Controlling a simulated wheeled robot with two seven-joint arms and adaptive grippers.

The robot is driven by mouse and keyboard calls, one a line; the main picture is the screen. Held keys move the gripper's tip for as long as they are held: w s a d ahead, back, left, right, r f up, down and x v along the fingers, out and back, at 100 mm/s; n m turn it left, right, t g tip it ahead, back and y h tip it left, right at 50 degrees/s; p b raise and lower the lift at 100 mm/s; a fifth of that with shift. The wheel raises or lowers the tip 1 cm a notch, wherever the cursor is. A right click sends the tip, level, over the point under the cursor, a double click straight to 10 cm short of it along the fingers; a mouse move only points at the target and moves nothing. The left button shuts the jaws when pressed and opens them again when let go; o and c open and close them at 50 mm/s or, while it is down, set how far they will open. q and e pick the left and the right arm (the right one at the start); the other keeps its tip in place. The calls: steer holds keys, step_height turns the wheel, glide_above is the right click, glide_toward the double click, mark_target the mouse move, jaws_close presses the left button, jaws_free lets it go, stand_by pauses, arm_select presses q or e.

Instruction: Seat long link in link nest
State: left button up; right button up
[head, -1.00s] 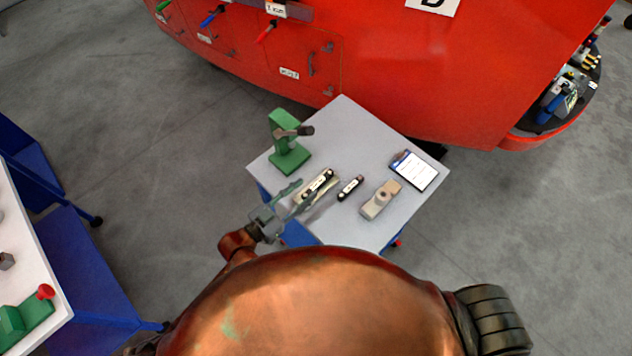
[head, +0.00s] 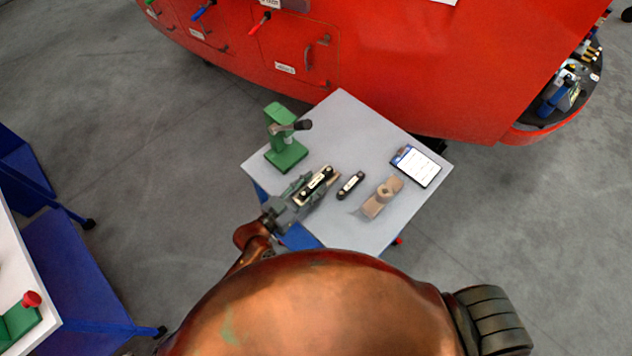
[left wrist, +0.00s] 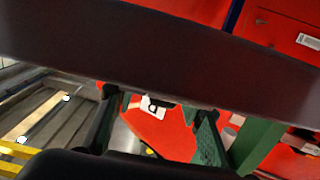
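The long link (head: 315,186), dark with a pale label, lies on a beige strip near the table's left front edge. I cannot tell whether that strip is the link nest. My left gripper (head: 305,190) reaches in from the left, one finger on each side of the link and strip. Its fingers stand apart, and contact with the link cannot be made out. In the left wrist view, the two dark green fingers (left wrist: 155,122) are spread, with the red body showing between them. A wide dark bar crosses above them, too close to identify. My right gripper is out of view.
A shorter dark link (head: 351,185) and a beige block with a round knob (head: 382,197) lie to the right on the grey table (head: 350,130). A green press (head: 284,140) stands behind, a clipboard (head: 416,166) at right. The large red body (head: 400,70) rises beyond.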

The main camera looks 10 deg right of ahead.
arm_select(q)
steer(key=shift+x, duration=0.95)
jaws_close()
